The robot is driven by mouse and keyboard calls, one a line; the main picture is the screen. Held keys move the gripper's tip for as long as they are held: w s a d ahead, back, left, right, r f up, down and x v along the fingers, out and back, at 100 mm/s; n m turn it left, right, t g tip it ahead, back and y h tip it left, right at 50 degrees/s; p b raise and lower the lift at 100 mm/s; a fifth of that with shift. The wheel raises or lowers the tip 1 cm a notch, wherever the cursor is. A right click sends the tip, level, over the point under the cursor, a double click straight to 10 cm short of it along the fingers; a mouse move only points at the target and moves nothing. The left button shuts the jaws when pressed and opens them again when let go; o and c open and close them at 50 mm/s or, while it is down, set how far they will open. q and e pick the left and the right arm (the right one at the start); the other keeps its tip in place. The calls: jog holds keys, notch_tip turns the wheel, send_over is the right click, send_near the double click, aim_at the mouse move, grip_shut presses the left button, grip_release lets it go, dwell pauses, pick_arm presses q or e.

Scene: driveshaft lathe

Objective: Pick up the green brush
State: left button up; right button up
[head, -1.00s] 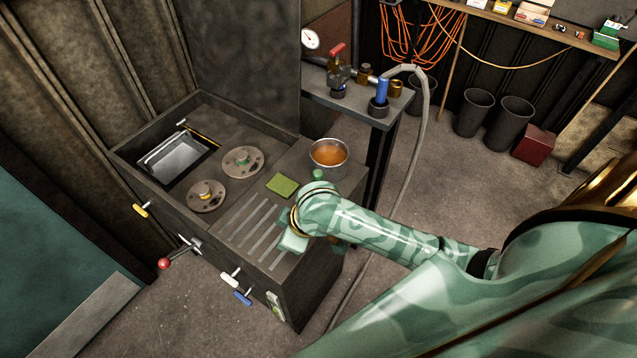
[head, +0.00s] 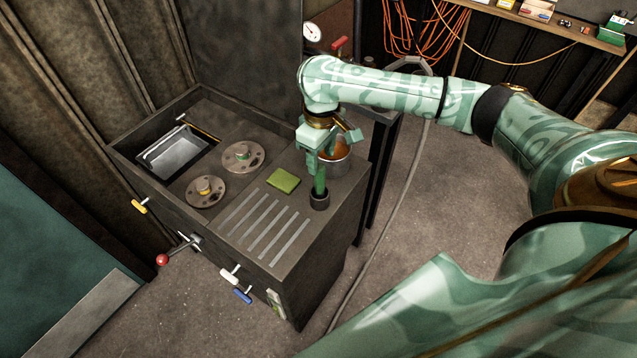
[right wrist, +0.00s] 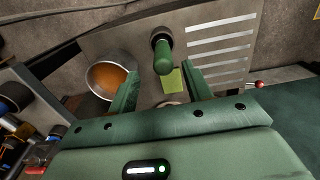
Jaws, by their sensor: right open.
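The green brush (head: 319,185) stands upright near the right edge of the workbench top, with its handle up and a dark round base. The brush also shows in the right wrist view (right wrist: 163,56), just beyond the fingertips and between their lines. My right gripper (head: 317,158) points down over the brush, around or just above the top of its handle. Its fingers are apart and empty in the right wrist view (right wrist: 160,76). I cannot tell exactly how far the handle reaches between them. My left gripper is not in view.
A metal pot of orange liquid (head: 336,167) stands close behind the gripper. A green pad (head: 283,181) and bench slots (head: 265,230) lie to the left. Two round flanges (head: 242,156) and an open basin (head: 172,155) are farther left. A grey hose (head: 388,215) hangs right.

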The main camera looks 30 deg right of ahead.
aim_at(321, 165)
notch_tip(321, 165, down, 3)
jog(key=shift+f+b, duration=0.1)
jog(key=shift+b, duration=0.3)
jog(key=f+b, duration=0.3)
jog(key=f, duration=0.2)
jog(key=shift+a+f, duration=0.1)
jog(key=shift+a, duration=0.1)
jog(key=shift+r, duration=0.2)
jog(key=c, duration=1.1)
